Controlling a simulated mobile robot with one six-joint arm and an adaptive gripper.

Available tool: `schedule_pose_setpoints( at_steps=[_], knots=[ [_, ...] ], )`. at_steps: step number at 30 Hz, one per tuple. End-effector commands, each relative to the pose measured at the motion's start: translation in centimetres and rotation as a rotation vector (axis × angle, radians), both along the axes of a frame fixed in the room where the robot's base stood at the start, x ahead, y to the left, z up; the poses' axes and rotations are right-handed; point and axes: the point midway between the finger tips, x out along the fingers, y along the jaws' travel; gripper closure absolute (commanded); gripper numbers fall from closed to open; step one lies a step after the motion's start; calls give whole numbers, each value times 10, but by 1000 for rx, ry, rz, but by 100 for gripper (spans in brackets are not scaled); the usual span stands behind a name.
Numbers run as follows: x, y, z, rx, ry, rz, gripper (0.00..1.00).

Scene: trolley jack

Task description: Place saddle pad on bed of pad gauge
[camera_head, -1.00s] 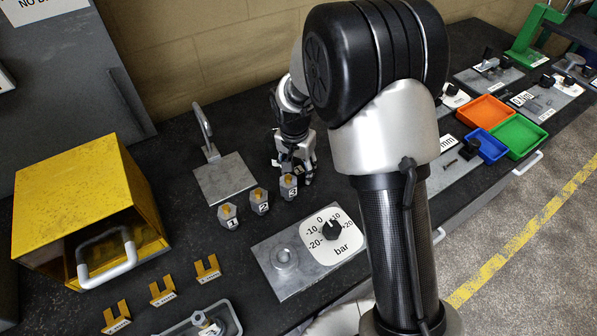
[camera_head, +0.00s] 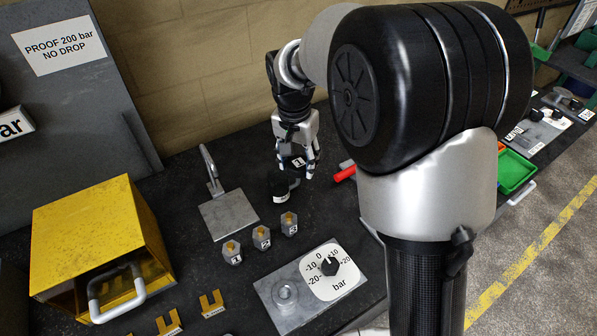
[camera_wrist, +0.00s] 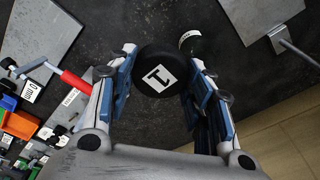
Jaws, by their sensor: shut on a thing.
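My gripper (camera_head: 297,166) is shut on a black round saddle pad (camera_wrist: 155,72) with a white label reading 1. The pad sits between the fingers and shows in the wrist view; in the head view the fingers partly cover it. My gripper is above the dark bench, beyond the numbered hex pieces. A second black pad (camera_head: 280,187) with a white label stands below and left of it; it also shows in the wrist view (camera_wrist: 190,41). I cannot tell which fixture is the pad gauge; a red-handled grey fixture (camera_wrist: 76,83) is partly hidden by my arm in the head view.
A grey plate with an upright handle (camera_head: 228,215) stands left of my gripper. Several numbered hex pieces (camera_head: 262,238) and a bar dial block (camera_head: 288,295) are in front. A yellow box (camera_head: 95,235) is at the left. The brick wall (camera_head: 230,75) rises behind.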

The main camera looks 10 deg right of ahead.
Motion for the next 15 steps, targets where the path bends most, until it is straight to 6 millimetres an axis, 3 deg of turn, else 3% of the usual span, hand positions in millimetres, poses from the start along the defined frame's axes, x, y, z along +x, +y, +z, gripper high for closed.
schedule_pose_setpoints(
  at_steps=[3,8,11,15],
  knots=[
    [0,0,14,0,0,0,82],
    [-1,-1,17,0,3,6,82],
    [-7,-5,6,2,8,47,82],
    [-26,-20,-27,9,17,189,82]
  ],
)
